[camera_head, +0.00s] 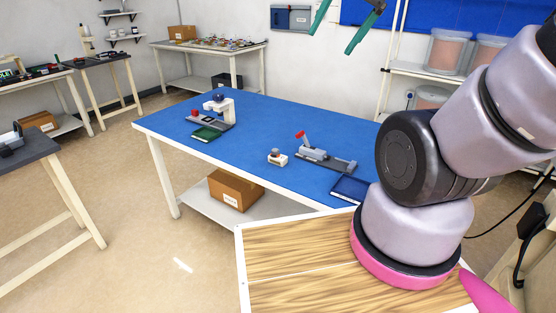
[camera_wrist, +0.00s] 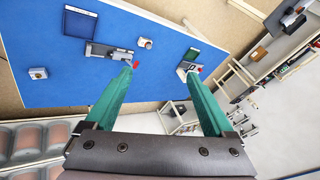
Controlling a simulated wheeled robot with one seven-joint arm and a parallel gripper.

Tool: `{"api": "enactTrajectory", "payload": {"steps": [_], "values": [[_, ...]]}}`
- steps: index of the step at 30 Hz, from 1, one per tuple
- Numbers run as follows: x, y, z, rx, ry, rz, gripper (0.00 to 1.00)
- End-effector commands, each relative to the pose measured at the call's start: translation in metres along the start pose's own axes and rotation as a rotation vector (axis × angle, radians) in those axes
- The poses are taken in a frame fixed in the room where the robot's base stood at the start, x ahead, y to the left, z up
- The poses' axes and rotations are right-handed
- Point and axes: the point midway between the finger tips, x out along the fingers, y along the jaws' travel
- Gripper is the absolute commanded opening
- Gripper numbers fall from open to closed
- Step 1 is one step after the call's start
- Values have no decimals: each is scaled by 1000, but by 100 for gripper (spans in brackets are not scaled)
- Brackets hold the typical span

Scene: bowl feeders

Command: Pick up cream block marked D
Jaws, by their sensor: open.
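I cannot make out a cream block marked D in either view; no letter is readable on the blue table (camera_head: 240,140). My gripper shows at the top of the head view (camera_head: 345,25) with green fingers held high above the floor. In the wrist view its two fingers (camera_wrist: 160,78) are wide apart with nothing between them, well above the table.
A grey fixture with a red handle (camera_head: 325,160) and a dark blue tray (camera_head: 349,188) are on the table's right. A white machine with a dark blue bowl (camera_head: 222,110) and a green tray (camera_head: 206,134) are on the left. A cardboard box (camera_head: 236,190) sits below.

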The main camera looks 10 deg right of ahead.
Motion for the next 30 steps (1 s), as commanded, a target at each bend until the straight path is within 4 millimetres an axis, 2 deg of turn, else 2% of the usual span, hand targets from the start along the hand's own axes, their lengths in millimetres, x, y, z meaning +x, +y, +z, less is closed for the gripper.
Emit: {"api": "enactTrajectory", "payload": {"steps": [1, 9, 17, 23, 26, 30], "values": [[15, -4, -2, 49, -66, -7, 88], [90, -33, -17, 368, -388, -106, 88], [172, -48, -43, 715, -617, -214, 88], [246, -42, -69, 1004, -725, -302, 88], [286, -31, -81, 1155, -755, -345, 88], [346, -5, -93, 1367, -765, -402, 88]]}}
